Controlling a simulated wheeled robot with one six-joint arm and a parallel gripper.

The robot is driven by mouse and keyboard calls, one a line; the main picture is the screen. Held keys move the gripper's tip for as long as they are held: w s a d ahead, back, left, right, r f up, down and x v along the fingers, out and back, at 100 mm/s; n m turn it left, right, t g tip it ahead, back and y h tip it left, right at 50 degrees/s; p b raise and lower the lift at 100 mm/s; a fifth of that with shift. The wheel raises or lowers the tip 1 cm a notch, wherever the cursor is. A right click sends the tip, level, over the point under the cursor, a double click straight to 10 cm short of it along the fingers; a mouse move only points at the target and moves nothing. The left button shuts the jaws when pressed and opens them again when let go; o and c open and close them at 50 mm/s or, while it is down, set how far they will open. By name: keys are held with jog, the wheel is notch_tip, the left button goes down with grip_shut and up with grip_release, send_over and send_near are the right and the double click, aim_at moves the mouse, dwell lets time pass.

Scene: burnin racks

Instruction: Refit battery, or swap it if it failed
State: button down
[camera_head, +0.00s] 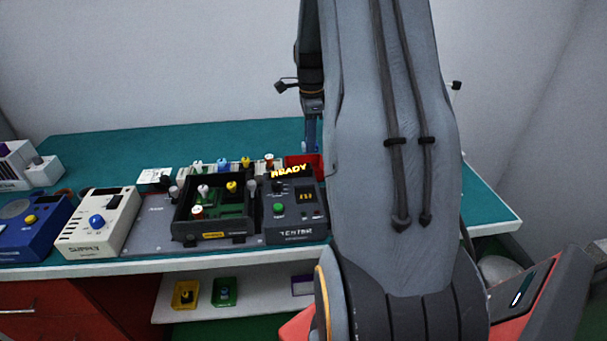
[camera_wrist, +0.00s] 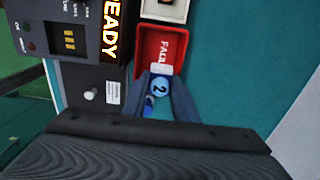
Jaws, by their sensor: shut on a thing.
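My gripper (camera_wrist: 161,80) is shut on a small blue round-ended piece marked 2 (camera_wrist: 159,88), which looks like the battery. A pale part shows at its far end; the rest is hidden between the fingers. The gripper is at the near edge of a red tray (camera_wrist: 146,50) lettered like FAIL, also in the head view (camera_head: 304,160). I cannot tell the height above it. The dark tester (camera_head: 296,225) shows a yellow READY sign (camera_head: 289,171); it also shows in the wrist view (camera_wrist: 80,42). A black open box (camera_head: 212,238) left of it holds several capped pieces.
A white supply unit (camera_head: 97,224) and a blue unit (camera_head: 30,228) stand at left. Several coloured pieces stand in a row behind the box. Yellow (camera_head: 178,303) and green (camera_head: 216,302) bins sit on the lower shelf. Teal bench top (camera_head: 110,148) is clear behind.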

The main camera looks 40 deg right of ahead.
jog(key=c, duration=1.3)
grip_release()
jog(key=shift+c, duration=0.2)
jog(key=shift+r, duration=0.1)
notch_tip(320, 180, up, 8)
jog(key=shift+f+b, duration=0.1)
jog(key=shift+b, duration=1.05)
